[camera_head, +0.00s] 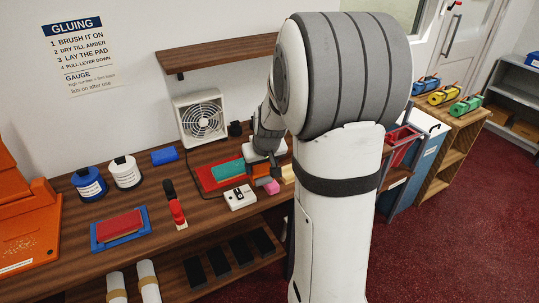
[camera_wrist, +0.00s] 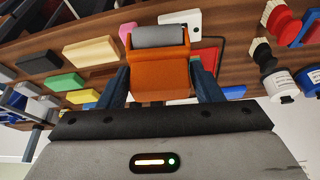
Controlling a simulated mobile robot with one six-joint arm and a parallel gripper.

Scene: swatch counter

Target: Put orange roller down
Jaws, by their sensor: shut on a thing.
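The orange roller (camera_wrist: 158,72) has an orange body and a grey cylinder, and fills the upper middle of the wrist view. My gripper (camera_wrist: 161,84) is shut on its orange body, with one dark finger on each side. The grey cylinder points away from my palm, over the wooden counter. In the head view my gripper (camera_head: 262,168) is over the counter's right part, by the teal pad, and a small orange part of the roller (camera_head: 261,171) shows below it. I cannot tell whether the roller touches the counter.
A red tray (camera_head: 206,178) with a teal pad (camera_head: 228,169), a white gauge box (camera_head: 239,197), a pink block (camera_head: 271,187) and a cream block (camera_head: 288,173) lie close around. A fan (camera_head: 202,119) stands behind.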

